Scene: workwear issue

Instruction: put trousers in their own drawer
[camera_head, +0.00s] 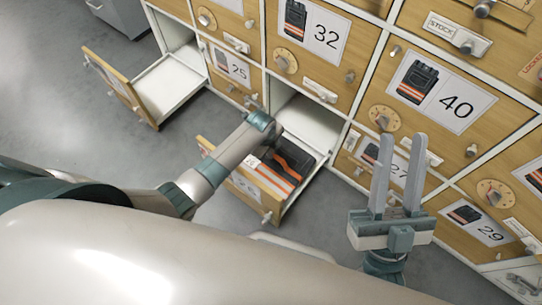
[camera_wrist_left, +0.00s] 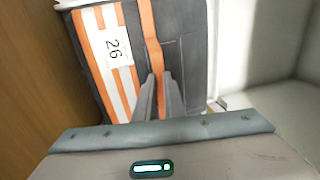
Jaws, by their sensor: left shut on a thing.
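The trousers (camera_head: 292,158), folded, dark grey with orange and white bands, lie in the open drawer (camera_head: 294,206) whose front label appears to read 26. In the left wrist view the trousers (camera_wrist_left: 88,45) carry a white tag reading 26. My left gripper (camera_wrist_left: 158,80) is shut on the trousers near an orange stripe. In the head view its fingers are hidden behind my left arm. My right gripper (camera_head: 402,145) is open and empty, pointing up in front of the cabinet, to the right of the open drawer.
An empty drawer (camera_head: 168,88) stands open at upper left. Closed drawers 25 (camera_head: 238,70), 32 (camera_head: 325,36), 40 (camera_head: 456,105), 27 (camera_head: 398,172) and 29 (camera_head: 488,232) have knobs and dials that stick out.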

